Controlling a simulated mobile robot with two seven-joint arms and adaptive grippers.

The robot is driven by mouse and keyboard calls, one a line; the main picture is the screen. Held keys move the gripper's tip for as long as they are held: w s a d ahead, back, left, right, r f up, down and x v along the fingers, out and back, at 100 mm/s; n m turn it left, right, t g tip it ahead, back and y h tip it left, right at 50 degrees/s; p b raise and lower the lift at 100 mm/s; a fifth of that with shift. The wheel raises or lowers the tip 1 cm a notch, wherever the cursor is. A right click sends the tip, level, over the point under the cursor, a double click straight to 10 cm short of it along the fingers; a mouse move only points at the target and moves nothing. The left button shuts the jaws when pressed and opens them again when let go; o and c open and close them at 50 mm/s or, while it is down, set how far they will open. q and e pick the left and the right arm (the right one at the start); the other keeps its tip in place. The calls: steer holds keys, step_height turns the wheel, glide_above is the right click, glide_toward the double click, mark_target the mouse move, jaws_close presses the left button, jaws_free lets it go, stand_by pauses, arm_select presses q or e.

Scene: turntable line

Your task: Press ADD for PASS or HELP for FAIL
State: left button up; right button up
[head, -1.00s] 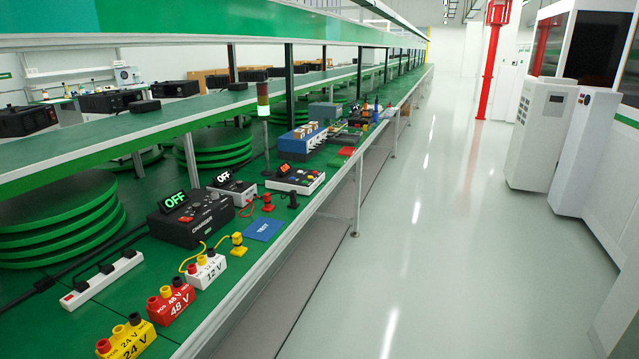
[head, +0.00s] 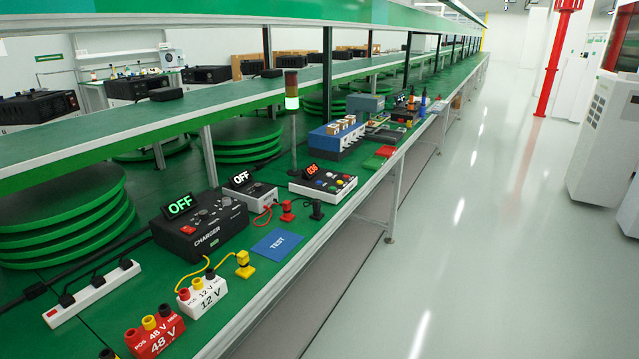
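A white button box (head: 322,185) with several coloured buttons and a small red-lit display (head: 311,170) stands on the green bench, right of centre. Its button labels are too small to read, so I cannot tell which is ADD or HELP. The black charger (head: 199,228) and a smaller white-fronted device (head: 250,194) both display OFF. A blue TEST mat (head: 277,244) lies bare in front of them. Neither of my grippers is in view.
A red 48 V block (head: 155,335) and a white 12 V block (head: 202,294) stand near the front edge. A power strip (head: 92,293) lies left. A blue box (head: 337,139) stands farther along. The floor (head: 440,250) to the right is clear.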

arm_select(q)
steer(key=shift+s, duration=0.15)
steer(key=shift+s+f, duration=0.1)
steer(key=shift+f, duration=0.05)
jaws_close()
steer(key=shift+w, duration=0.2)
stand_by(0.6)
